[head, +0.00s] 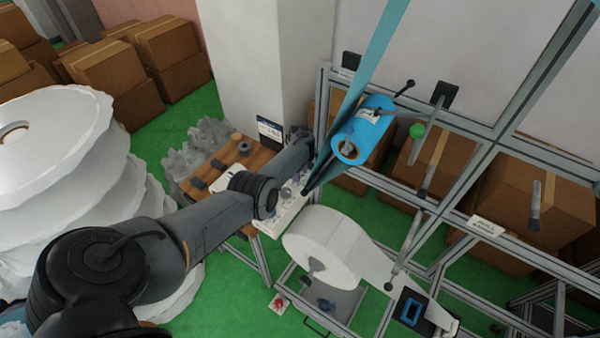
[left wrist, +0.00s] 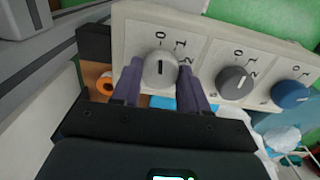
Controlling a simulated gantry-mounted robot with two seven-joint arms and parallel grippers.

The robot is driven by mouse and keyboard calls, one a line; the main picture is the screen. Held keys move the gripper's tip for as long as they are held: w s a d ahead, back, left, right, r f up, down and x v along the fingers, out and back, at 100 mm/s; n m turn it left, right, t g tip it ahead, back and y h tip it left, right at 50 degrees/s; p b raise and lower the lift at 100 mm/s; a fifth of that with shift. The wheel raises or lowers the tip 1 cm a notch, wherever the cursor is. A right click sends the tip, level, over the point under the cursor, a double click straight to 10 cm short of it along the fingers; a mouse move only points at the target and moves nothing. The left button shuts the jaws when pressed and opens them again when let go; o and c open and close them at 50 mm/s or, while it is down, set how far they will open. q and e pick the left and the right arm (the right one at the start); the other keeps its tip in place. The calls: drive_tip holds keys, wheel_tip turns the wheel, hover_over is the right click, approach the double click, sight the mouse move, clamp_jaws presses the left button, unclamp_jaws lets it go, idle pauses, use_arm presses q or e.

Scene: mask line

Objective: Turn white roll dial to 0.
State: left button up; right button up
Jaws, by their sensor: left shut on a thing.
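In the left wrist view a white panel (left wrist: 210,40) carries a row of three dials. The white dial (left wrist: 160,72) is at the left, with 0, 1 and 2 printed around its upper right side. Its dark pointer mark stands nearly upright in the picture, toward the 0. My left gripper (left wrist: 162,92) is shut on this dial, one dark finger on each side. In the head view the same panel (head: 272,226) is partly hidden by my left arm, and the dial itself is too small to make out. My right gripper is not in view.
A grey dial (left wrist: 235,82) and a blue dial (left wrist: 291,95) sit to the right on the panel. The white roll (head: 325,245) and the blue roll (head: 362,132) hang on the frame close by. A wooden table (head: 222,178) stands behind my left arm.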

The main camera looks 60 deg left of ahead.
use_arm(q)
drive_tip(key=o, duration=1.1)
drive_tip(key=shift+c, duration=0.2)
drive_tip(key=shift+r+p, duration=0.3)
drive_tip(key=shift+r, duration=0.25)
wheel_tip(320, 180, up, 10)
drive_tip(key=p, duration=0.2)
drive_tip(key=shift+f, duration=0.15)
drive_tip(key=shift+s, duration=0.1)
